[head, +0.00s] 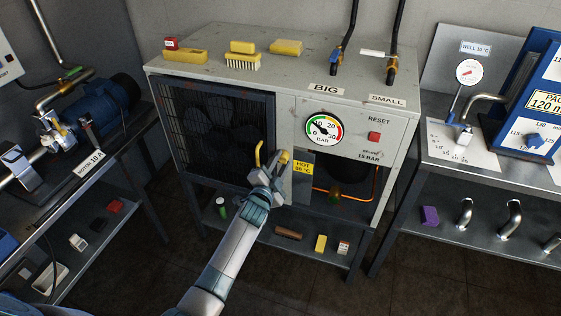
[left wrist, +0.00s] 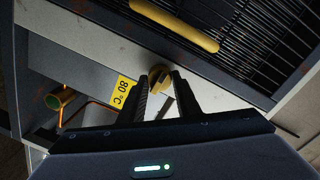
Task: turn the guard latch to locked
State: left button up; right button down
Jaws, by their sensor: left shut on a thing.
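The guard latch is a small yellow knob (head: 284,157) on the cabinet front, just right of the dark mesh guard (head: 212,125). A yellow bar handle (head: 259,152) is on the guard's right edge. My left gripper (head: 277,168) reaches up to the latch and is shut on it. In the left wrist view the yellow latch (left wrist: 158,76) sits between the two dark fingertips (left wrist: 160,84), which hide part of it. The yellow handle (left wrist: 175,24) lies apart, above the fingers. My right gripper is not in view.
The pressure gauge (head: 324,129) and red reset button (head: 374,136) are above right. Brushes and blocks (head: 241,60) lie on the cabinet top. Small items lie on the shelf below.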

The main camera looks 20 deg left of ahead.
pick_arm(q)
jog(key=shift+f+n, duration=0.1)
jog(key=shift+n, duration=0.3)
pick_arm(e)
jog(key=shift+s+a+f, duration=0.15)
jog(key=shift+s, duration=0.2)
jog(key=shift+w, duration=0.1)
pick_arm(q)
jog(key=o, duration=1)
jog(key=shift+o, duration=0.2)
jog(key=shift+s, duration=0.15)
jog(key=shift+s+a, duration=0.1)
jog(key=shift+s, duration=0.45)
jog(key=s+r+b, duration=0.1)
jog(key=s, duration=1.5)
jog(key=shift+a+b, duration=0.25)
jog(key=shift+b, duration=0.05)
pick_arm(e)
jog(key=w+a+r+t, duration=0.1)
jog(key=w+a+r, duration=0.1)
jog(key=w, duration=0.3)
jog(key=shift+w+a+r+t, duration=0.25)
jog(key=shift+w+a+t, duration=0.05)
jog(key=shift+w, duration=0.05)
